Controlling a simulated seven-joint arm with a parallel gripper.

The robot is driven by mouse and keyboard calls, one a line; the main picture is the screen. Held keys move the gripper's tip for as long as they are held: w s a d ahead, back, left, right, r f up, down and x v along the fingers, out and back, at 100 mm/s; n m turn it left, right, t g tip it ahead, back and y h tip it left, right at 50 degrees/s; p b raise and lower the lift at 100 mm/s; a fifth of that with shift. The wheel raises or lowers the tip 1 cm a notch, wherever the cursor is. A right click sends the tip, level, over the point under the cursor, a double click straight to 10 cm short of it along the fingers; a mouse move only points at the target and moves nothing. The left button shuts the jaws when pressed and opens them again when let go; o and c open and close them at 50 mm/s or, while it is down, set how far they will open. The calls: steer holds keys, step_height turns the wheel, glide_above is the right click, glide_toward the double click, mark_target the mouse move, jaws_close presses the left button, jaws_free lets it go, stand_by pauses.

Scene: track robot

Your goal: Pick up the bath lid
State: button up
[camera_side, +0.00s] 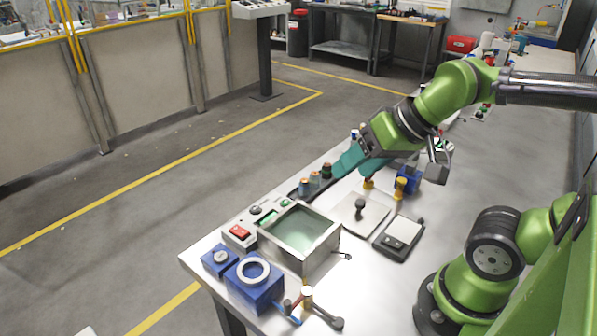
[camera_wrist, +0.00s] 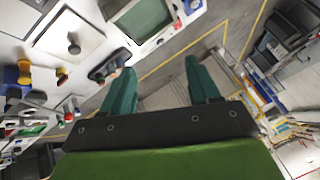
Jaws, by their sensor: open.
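The bath lid (camera_side: 350,218) is a flat, light square plate with a dark knob on top. It lies on the white table to the right of the open metal bath (camera_side: 328,246). In the wrist view the lid (camera_wrist: 60,32) lies at upper left, with its knob showing, and part of the bath (camera_wrist: 122,12) is at the top. My gripper (camera_side: 346,165) has teal fingers and is above the table, behind the lid and apart from it. In the wrist view my gripper (camera_wrist: 162,78) is open, with nothing between its fingers.
A black scale (camera_side: 402,232) stands right of the lid. Vials (camera_side: 315,180) in a dark rack stand near my fingers. Yellow-topped items (camera_side: 400,190) and a blue block (camera_side: 410,177) stand behind the lid. Blue blocks (camera_side: 256,288) are at the front. The floor is left of the table.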

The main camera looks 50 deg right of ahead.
steer(key=w+d+f+m+g+h, duration=0.1)
steer(key=w+d+f+m+g, duration=0.25)
steer(key=w+d, duration=0.45)
steer(key=m+g+h, duration=0.1)
steer(key=m+g, duration=0.1)
steer(key=g, duration=0.2)
glide_above(360, 201)
steer(key=f, duration=0.2)
steer(key=shift+n, duration=0.25)
steer(key=f, duration=0.9)
steer(key=shift+s+f, duration=0.2)
steer(key=shift+s, duration=0.15)
steer(key=shift+w+f, duration=0.15)
steer(key=shift+f, duration=1.5)
steer(key=shift+w+f, duration=0.1)
steer(key=shift+f, duration=1.5)
jaws_close()
